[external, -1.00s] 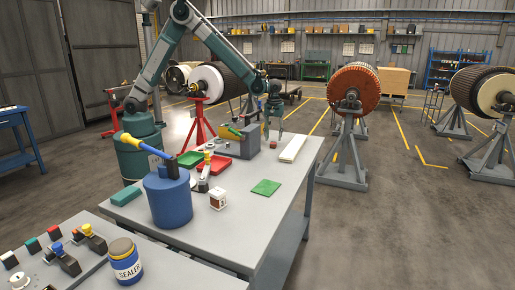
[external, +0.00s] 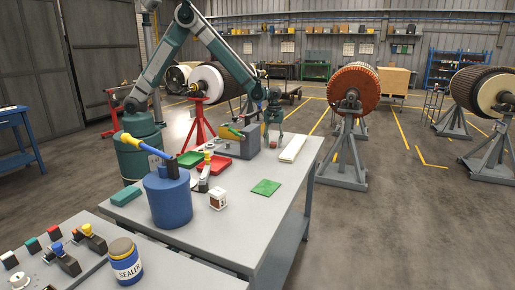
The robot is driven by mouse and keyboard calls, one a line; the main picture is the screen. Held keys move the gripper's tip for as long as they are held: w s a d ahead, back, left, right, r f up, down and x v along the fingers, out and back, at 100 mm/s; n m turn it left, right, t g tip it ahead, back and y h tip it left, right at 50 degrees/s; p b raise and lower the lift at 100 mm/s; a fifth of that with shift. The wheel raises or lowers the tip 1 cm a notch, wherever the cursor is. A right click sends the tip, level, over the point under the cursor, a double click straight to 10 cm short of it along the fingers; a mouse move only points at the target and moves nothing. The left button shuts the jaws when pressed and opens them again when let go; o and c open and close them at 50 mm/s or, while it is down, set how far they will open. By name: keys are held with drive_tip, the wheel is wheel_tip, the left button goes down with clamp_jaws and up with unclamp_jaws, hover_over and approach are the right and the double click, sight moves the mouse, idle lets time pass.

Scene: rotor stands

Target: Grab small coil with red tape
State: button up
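My gripper (external: 273,136) is at the far right part of the workbench, pointing down, with its two fingers apart. A tiny dark reddish piece (external: 272,145) lies on the bench just below and between the fingers. It is too small to tell whether it is the small coil with red tape. A small white-ended block with a brown middle (external: 217,200) stands nearer the camera, well apart from my gripper. I see no red tape on it.
A blue container (external: 168,200) and green mat (external: 265,187) are nearer. The bench's right front is clear.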

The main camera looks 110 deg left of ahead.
sight(273, 143)
drive_tip(key=c, duration=1)
drive_tip(key=shift+r, duration=5)
